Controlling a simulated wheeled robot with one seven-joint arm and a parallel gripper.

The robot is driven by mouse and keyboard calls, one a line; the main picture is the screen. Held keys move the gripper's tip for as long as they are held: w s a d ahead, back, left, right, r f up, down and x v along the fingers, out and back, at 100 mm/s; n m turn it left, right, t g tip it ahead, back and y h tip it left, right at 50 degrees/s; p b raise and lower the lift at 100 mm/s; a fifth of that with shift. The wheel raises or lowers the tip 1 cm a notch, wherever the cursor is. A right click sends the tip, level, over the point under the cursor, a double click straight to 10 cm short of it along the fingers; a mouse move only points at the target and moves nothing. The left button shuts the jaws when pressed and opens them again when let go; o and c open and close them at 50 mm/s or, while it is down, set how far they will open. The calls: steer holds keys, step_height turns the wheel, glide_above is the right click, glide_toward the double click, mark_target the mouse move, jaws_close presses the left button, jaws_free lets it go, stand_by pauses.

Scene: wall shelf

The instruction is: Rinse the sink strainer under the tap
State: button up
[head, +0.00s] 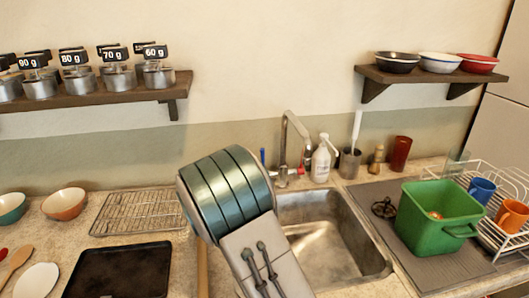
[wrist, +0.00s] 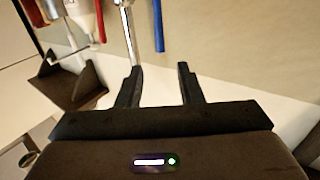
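The tap (head: 290,135) stands behind the sink (head: 335,235), with a blue lever (head: 262,157) at its left and a red one (head: 300,170) at its right. No water shows. A small dark round item that looks like the sink strainer (head: 384,208) lies on the grey mat beside the sink. My gripper (wrist: 160,85) is open and empty in the wrist view; my arm hides it in the head view. The tap's pipe (wrist: 127,35) and blue lever (wrist: 158,25) appear beyond the fingers; I cannot tell how far away they are.
A green bin (head: 425,220) stands on the grey mat (head: 440,271), right of the strainer, before a dish rack (head: 510,180) with mugs. A white bottle (head: 321,160) and a grey cup (head: 349,163) stand behind the sink. A wall shelf (head: 430,75) holds bowls.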

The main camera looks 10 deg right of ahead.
steer(key=p+x, duration=0.2)
steer(key=x, duration=1.1)
steer(key=shift+w+d, duration=0.1)
steer(key=shift+d, duration=0.05)
jaws_close()
